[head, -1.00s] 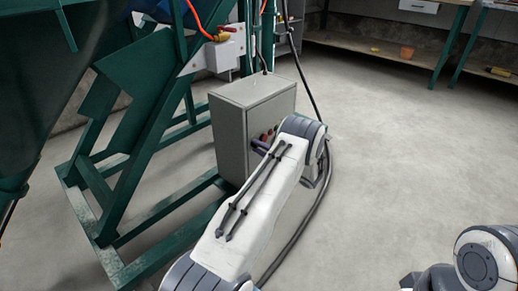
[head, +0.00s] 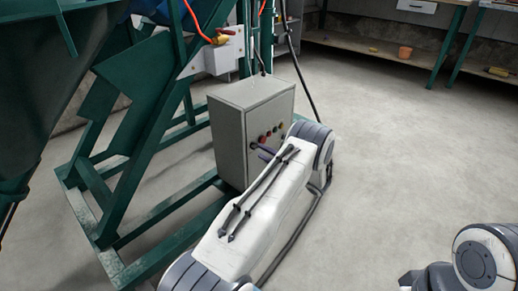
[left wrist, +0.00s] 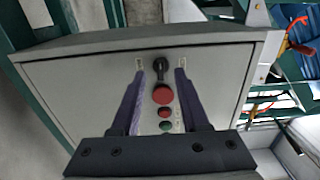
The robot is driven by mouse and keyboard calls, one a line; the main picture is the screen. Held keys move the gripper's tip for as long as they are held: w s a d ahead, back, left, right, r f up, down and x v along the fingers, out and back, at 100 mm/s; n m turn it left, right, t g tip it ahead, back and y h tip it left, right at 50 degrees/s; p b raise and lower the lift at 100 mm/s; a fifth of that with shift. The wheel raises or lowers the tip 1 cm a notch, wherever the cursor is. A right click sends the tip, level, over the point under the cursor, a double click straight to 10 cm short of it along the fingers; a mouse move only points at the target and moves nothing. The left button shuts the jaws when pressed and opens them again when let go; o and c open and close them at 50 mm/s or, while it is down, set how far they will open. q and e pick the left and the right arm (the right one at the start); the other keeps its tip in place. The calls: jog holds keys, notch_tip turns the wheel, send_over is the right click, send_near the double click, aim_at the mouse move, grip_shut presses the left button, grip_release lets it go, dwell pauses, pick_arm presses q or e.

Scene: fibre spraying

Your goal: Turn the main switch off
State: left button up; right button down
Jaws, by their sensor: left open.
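My left gripper (left wrist: 160,72) is open, one finger on each side of the switch; contact cannot be told. In the head view my left gripper (head: 264,151) is at the panel, partly hidden by my arm. My right gripper is out of view.
A smaller red button (left wrist: 164,112) and a green button (left wrist: 165,126) lie lower in the column. The green frame (head: 150,150) stands left of the box. A dark cable (head: 300,75) runs down behind my arm.

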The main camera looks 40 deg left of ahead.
pick_arm(q)
jog(key=d+p, duration=0.1)
jog(key=d, duration=0.6)
jog(key=shift+s+p, duration=0.3)
